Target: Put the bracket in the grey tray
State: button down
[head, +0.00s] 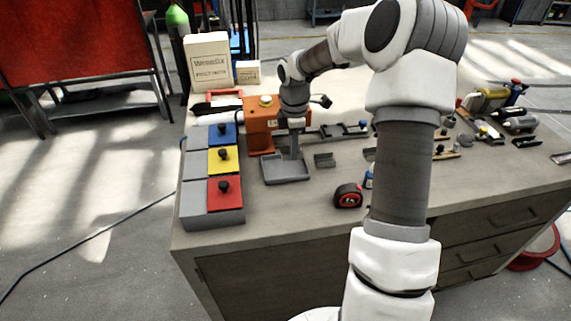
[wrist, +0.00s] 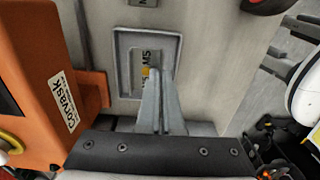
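The grey tray (head: 286,179) is shallow and lies on the bench beside the orange unit. In the wrist view the tray (wrist: 120,80) lies beyond my fingertips. My gripper (head: 292,157) points down over the tray; in the wrist view its two fingers (wrist: 160,75) are close together with a narrow gap. A small grey angled piece (head: 323,160), bracket-like, stands on the bench right of the tray.
An orange unit (head: 263,124) stands close behind the tray; it is at left in the wrist view (wrist: 45,90). Bins with blue, yellow and red lids (head: 225,192) stand to the left. A tape measure (head: 348,196) lies front right. The bench front between bins and tape is clear.

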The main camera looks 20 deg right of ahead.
aim_at(286, 159)
jog(key=shift+w+a+f, duration=0.2)
jog(key=shift+a+f, duration=0.1)
jog(key=shift+a, duration=0.15)
jog(key=shift+w+a+f, duration=0.2)
jog(key=shift+a+f, duration=0.05)
jog(key=shift+a, duration=0.2)
jog(key=shift+f, duration=2.05)
jog(key=shift+f, duration=0.2)
jog(key=c, duration=1.1)
grip_release()
